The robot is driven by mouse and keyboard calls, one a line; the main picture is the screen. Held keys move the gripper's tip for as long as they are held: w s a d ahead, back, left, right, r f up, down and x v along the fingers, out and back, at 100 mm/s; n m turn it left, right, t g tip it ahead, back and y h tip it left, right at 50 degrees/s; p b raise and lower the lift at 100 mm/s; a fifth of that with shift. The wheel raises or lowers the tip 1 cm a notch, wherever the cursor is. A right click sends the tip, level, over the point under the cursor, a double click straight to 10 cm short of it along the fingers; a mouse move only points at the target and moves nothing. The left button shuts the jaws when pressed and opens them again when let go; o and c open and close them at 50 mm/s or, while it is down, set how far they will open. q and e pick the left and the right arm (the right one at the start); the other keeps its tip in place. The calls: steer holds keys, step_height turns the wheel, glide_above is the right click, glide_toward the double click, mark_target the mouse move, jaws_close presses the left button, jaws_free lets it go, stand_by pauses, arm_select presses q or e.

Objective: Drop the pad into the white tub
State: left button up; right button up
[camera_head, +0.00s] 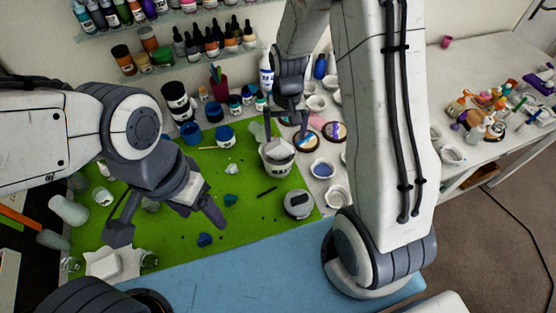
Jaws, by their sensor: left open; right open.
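The white tub (276,167) with dark lettering stands upright at the right part of the green mat. A pale, flat-sided piece that looks like the pad (279,148) is at the tub's mouth, between or just below my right fingertips; I cannot tell whether it rests inside. My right gripper (286,127) points down over the tub, its fingers apart. My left gripper (165,222) is open and empty above the left part of the mat, away from the tub. White square pieces (104,264) lie at the mat's front left corner.
Small cups and coasters (306,141) stand right of the tub. Bottles and jars (178,100) line the back. The blue surface (230,280) in front is largely clear.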

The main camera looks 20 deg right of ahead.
step_height(320, 180, up, 8)
steer(key=b, duration=0.1)
steer(key=shift+f, duration=0.25)
steer(key=s+a+n+b, duration=0.3)
steer(key=s+a+n, duration=0.2)
steer(key=s, duration=0.6)
steer(key=s+a+f+n+y+b, duration=0.1)
steer(key=s+a+n+b, duration=0.2)
steer(key=s+a+n, duration=0.2)
steer(key=s+a, duration=0.3)
steer(key=s, duration=0.3)
steer(key=shift+s+a+f, duration=0.15)
steer(key=shift+a+f, duration=0.05)
steer(key=shift+a, duration=0.15)
stand_by(0.3)
